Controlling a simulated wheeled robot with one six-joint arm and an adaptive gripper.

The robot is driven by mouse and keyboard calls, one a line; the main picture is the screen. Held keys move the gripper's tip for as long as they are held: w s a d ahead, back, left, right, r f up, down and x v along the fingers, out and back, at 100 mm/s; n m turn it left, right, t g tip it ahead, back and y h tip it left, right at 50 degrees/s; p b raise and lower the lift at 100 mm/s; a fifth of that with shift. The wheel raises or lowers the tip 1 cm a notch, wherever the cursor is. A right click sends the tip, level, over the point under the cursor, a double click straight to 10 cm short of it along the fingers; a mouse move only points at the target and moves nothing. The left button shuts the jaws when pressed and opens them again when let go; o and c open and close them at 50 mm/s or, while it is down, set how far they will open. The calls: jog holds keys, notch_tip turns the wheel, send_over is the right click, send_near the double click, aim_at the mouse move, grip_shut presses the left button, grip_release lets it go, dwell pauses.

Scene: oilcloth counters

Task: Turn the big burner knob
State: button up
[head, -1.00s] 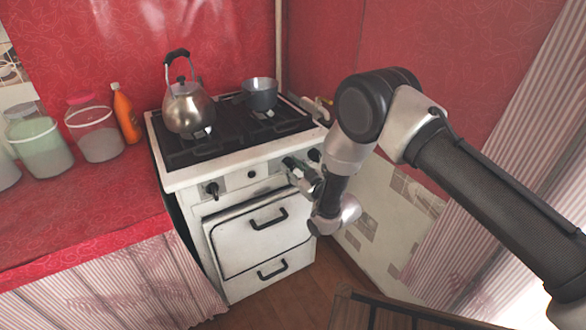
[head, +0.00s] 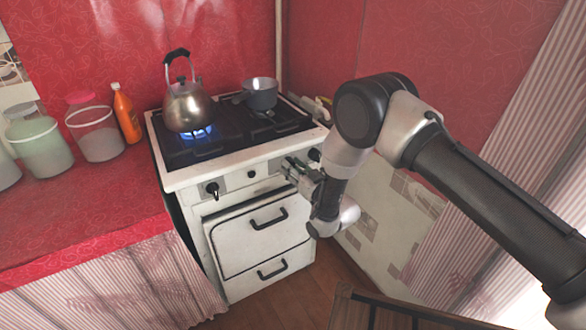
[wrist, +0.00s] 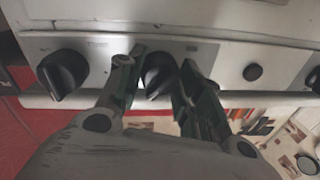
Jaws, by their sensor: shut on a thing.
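The white stove (head: 180,180) has a row of black knobs on its front panel. My gripper (head: 290,164) is at the right part of this panel. In the wrist view my gripper (wrist: 160,75) is shut on a black knob (wrist: 158,70), one finger on each side. The fingers hide most of this knob in the head view. A label sits by the knobs, but I cannot read it. A blue flame (head: 197,133) burns under the kettle (head: 188,106) on the left front burner.
Another black knob (head: 212,190) is at the panel's left, a small button (head: 251,174) nearer the middle, and a further knob (head: 314,155) right of my gripper. A pot (head: 260,95) stands at the back right. Oven handles (head: 268,219) stick out below. Jars (head: 95,132) stand on the left counter.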

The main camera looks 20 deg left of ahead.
jog(key=shift+m, duration=0.6)
jog(key=o, duration=1)
jog(key=shift+o, duration=0.2)
jog(key=v, duration=1.2)
jog(key=shift+f, duration=0.15)
